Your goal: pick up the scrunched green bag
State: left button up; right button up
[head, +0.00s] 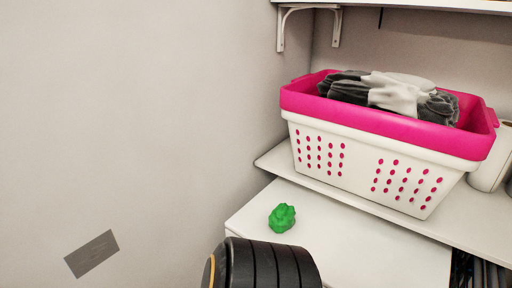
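The scrunched green bag (282,218) is a small, crumpled, bright green lump in the head view. It lies on a white flat surface (350,245), near its left edge and below the shelf with the basket. Nothing covers it from this view, and nothing touches it except the surface under it. Neither of my grippers shows in the head view.
A white and pink basket (380,160) holding grey and white cloths (395,92) stands on a white shelf (270,158) behind the bag. A dark ribbed rounded form (265,265) covers the near part of the surface. A wall is left.

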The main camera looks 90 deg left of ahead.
aim_at(283, 219)
jog(key=u, duration=2.3)
jog(key=k+u, duration=0.3)
jog(key=i+l, duration=0.05)
jog(key=i, duration=0.05)
